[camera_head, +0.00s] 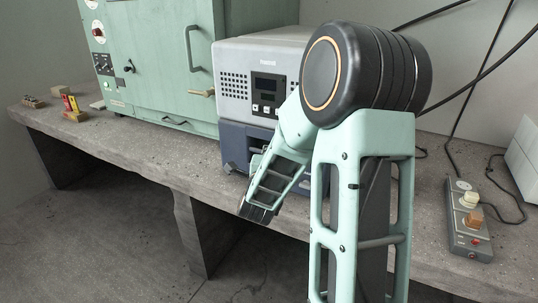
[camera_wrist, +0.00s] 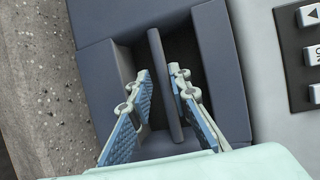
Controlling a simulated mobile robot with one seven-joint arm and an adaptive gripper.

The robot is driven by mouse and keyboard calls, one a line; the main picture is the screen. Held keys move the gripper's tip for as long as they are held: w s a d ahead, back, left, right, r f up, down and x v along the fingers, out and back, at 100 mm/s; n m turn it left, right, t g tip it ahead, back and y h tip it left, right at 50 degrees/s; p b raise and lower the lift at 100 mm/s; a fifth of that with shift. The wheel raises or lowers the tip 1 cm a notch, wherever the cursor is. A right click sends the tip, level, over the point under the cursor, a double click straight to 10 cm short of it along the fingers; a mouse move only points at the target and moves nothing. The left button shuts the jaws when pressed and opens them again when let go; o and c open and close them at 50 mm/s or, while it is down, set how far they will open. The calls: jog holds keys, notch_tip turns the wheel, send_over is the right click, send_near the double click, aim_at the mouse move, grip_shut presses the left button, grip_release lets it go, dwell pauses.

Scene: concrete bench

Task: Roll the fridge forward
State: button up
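A grey box (camera_head: 232,62) with a dark blue lower front, a small display and buttons stands on the bench. It appears to be the fridge; its label is too small to read. In the wrist view its dark blue front (camera_wrist: 95,60) has a recess with a dark upright bar (camera_wrist: 164,75). My gripper (camera_wrist: 159,72) is open at the recess, one finger on each side of the bar. The left finger is apart from the bar; the right one is close, and contact is unclear. In the head view my arm hides the box's right side and most of the gripper.
A concrete bench (camera_head: 150,150) runs across, with open space below. A green cabinet (camera_head: 160,60) stands left of the box. Small red and yellow items (camera_head: 70,104) lie far left. A switch box (camera_head: 468,220) with cables sits right. Bench in front of the box is clear.

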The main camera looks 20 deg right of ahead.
jog(key=shift+d+r, duration=0.1)
jog(key=shift+d, duration=0.05)
jog(key=v, duration=0.7)
jog(key=shift+s, duration=0.2)
dwell(0.4)
